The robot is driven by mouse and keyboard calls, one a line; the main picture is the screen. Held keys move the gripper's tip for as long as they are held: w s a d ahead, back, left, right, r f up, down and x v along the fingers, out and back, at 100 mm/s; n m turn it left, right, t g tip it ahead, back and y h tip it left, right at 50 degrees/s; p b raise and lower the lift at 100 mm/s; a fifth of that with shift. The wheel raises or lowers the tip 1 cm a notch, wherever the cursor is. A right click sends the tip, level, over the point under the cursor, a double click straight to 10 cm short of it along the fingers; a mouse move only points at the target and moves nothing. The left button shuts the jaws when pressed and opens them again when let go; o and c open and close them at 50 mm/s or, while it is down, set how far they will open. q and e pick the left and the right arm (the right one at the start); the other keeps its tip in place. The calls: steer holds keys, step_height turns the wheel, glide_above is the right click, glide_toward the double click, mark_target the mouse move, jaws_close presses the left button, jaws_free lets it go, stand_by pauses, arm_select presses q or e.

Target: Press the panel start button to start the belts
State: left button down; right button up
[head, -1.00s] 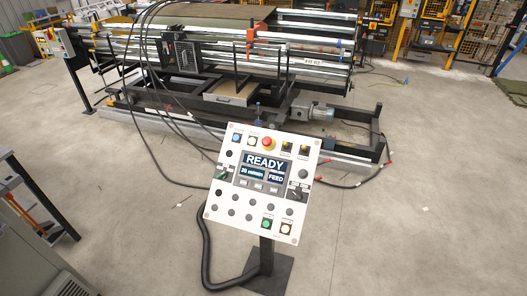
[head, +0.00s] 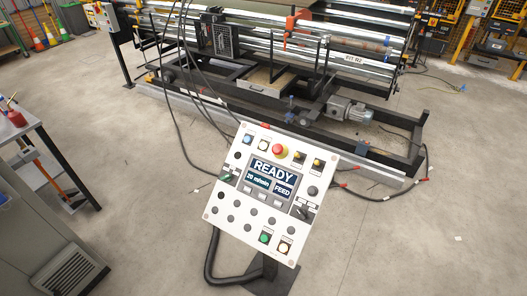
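The control panel (head: 243,222) is a white tilted plate on a post, in the lower middle of the head view. Its screen (head: 271,178) reads READY, 20 m/min and FEED. A green button (head: 265,237) sits near the panel's lower edge, with a pale lit button (head: 285,246) to its right. Their labels are too small to read. The belt machine (head: 300,52) with long shiny rollers stands behind. Neither of my grippers shows.
A dark hose (head: 211,255) and base plate (head: 272,281) are at the panel's foot. Black cables (head: 170,125) run to the machine. A bench (head: 22,128) and grey cabinet (head: 50,235) stand at left. The floor at right is mostly clear.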

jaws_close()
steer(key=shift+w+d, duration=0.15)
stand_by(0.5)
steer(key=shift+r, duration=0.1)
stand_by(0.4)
